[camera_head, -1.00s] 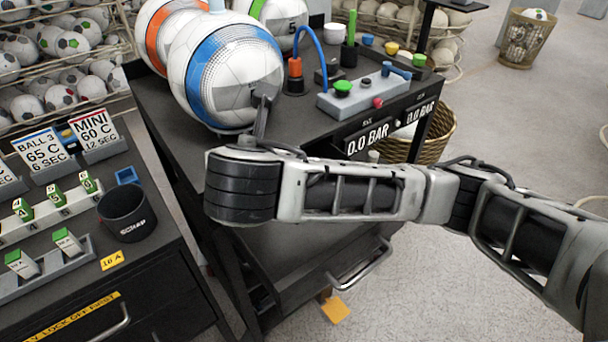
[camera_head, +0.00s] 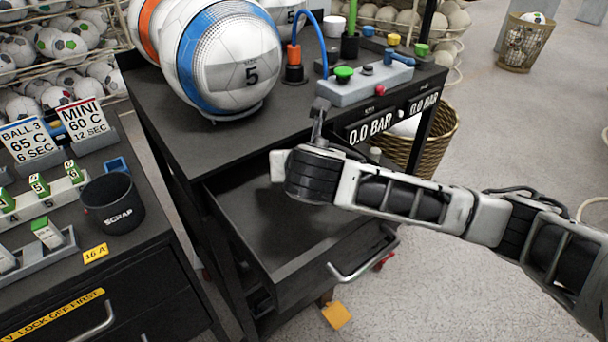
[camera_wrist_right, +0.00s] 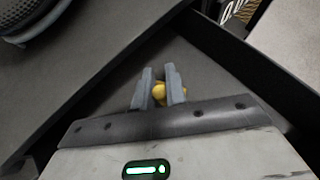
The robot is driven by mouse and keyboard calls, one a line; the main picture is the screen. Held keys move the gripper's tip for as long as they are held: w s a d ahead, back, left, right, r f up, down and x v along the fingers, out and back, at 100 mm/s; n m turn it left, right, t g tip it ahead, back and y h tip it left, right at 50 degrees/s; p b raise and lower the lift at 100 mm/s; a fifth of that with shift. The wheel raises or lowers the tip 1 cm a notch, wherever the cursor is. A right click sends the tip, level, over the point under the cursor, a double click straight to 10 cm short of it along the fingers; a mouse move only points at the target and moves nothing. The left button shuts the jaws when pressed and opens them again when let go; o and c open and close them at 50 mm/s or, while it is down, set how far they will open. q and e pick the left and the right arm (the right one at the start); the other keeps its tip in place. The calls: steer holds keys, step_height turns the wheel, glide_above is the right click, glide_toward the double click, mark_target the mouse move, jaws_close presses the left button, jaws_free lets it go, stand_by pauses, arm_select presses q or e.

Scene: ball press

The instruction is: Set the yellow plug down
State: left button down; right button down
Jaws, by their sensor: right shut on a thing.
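The yellow plug (camera_wrist_right: 158,92) shows in the right wrist view as a small rounded yellow piece between the two grey fingers. My right gripper (camera_wrist_right: 159,88) is shut on it. The plug is hidden there. An open, dark drawer (camera_head: 285,230) lies below the right wrist. My left gripper is in neither view.
A ball with a blue band (camera_head: 250,75) stands on the cart left of the gripper. An orange fitting with a blue hose (camera_head: 294,65) and a yellow knob (camera_head: 393,40) are behind. A scrap cup (camera_head: 112,205) stands on the left bench. The front-left cart top is clear.

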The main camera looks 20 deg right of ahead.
steer(key=shift+f, duration=0.65)
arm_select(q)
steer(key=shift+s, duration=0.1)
arm_select(e)
steer(key=shift+r, duration=0.15)
steer(key=c, duration=1.4)
jaws_free()
steer(key=shift+c, duration=0.2)
arm_select(q)
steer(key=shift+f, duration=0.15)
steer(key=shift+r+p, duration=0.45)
steer(key=shift+p, duration=0.4)
arm_select(e)
steer(key=v, duration=1.2)
